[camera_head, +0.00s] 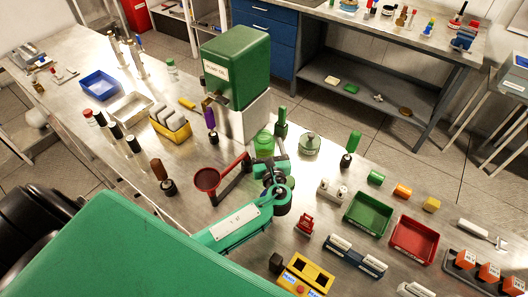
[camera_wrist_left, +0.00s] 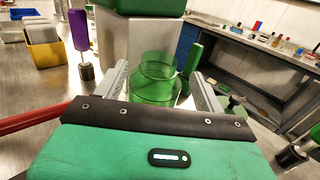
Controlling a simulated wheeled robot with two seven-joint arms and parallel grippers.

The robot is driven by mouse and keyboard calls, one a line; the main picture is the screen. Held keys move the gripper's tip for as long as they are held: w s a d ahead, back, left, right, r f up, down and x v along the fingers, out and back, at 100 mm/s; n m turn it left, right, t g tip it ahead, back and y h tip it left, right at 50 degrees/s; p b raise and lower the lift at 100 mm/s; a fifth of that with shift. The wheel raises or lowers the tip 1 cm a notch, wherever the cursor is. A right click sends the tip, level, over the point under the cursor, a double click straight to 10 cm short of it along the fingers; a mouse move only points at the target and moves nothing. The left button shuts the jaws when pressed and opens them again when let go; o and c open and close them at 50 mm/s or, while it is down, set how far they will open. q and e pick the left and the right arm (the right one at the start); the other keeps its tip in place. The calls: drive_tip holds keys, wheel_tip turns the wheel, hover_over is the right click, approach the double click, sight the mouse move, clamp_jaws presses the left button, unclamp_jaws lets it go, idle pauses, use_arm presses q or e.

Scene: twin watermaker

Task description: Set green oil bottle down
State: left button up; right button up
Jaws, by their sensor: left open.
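The green oil bottle (camera_head: 263,143), translucent green, stands upright on the metal bench in front of the pale stand under the green dispenser tank (camera_head: 236,62). In the left wrist view the bottle (camera_wrist_left: 155,82) shows as a wide clear green body with a narrower top part. My left gripper (camera_head: 270,160) is right at the bottle, on its near side. Its two fingers are apart, one on each side of the bottle (camera_wrist_left: 160,92), and I cannot tell any contact. The bottle's lower part is hidden behind the gripper in the wrist view. My right gripper is not in view.
A red funnel holder (camera_head: 208,180) is close on the left of my gripper. A dark green-handled tool (camera_head: 282,122) stands just right of the bottle, and a purple-handled one (camera_head: 211,119) to its left. Green (camera_head: 368,214) and red (camera_head: 414,240) trays lie to the right.

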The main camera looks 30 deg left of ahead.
sight(265, 142)
use_arm(q)
drive_tip(key=b+x, duration=0.1)
drive_tip(key=x, duration=0.2)
drive_tip(key=shift+w+a+f, duration=0.15)
drive_tip(key=shift+a, duration=0.1)
drive_tip(key=shift+d, duration=0.1)
drive_tip(key=c, duration=0.3)
clamp_jaws()
drive_tip(key=shift+r, duration=0.2)
